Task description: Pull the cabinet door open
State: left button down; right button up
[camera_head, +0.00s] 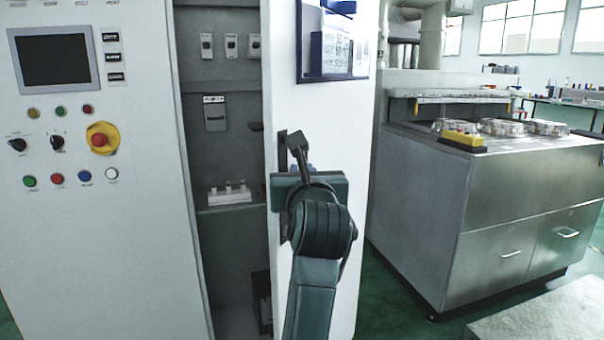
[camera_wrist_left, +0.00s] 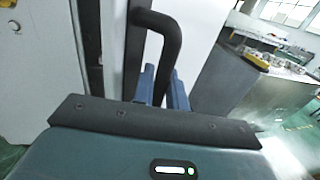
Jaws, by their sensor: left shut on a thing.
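The white cabinet door (camera_head: 340,115) stands partly open, and the gap on its left shows the grey cabinet interior (camera_head: 225,160). A black bar handle (camera_head: 297,145) sits near the door's left edge. In the left wrist view the black handle (camera_wrist_left: 172,28) curves down between the blue fingers. My left gripper (camera_head: 306,170) is at the handle and shut on it; its fingers also show in the left wrist view (camera_wrist_left: 164,88). The wrist hides the lower part of the handle in the head view. My right gripper is not in view.
The cabinet's control panel (camera_head: 70,110) with a screen and buttons is on the left. Inside are breakers and a shelf (camera_head: 232,205). A metal workbench (camera_head: 500,190) with castings (camera_head: 500,127) stands at the right, with green floor between it and the door.

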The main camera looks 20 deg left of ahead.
pick_arm(q)
jog(key=shift+r, duration=0.1)
jog(key=c, duration=1.5)
grip_release()
jog(key=shift+a, duration=0.1)
